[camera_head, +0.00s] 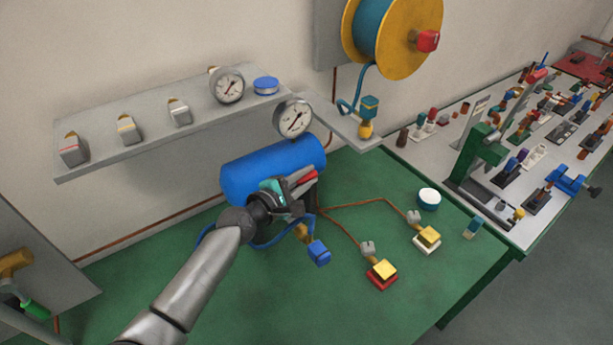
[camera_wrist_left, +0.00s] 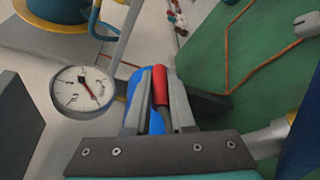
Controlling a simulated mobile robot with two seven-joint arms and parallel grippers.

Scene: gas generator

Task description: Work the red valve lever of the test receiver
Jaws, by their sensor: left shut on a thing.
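The test receiver is a blue cylinder (camera_head: 262,168) lying on the green bench against the wall; part of it shows behind my fingers in the left wrist view (camera_wrist_left: 136,88). Its red valve lever (camera_head: 307,176) is at the receiver's front right, and in the left wrist view the red lever (camera_wrist_left: 160,84) sits between my two fingers. My left gripper (camera_head: 300,183) is shut on the lever. A round gauge (camera_head: 294,118) stands above the receiver and also shows in the left wrist view (camera_wrist_left: 82,90). My right gripper is in neither view.
A wall shelf (camera_head: 150,122) with several small fittings and a loose gauge (camera_head: 227,85) hangs behind. Copper lines run to a red-based block (camera_head: 382,274) and a white-based block (camera_head: 426,238). A blue fitting (camera_head: 319,253) is close below my gripper. The bench's front is clear.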

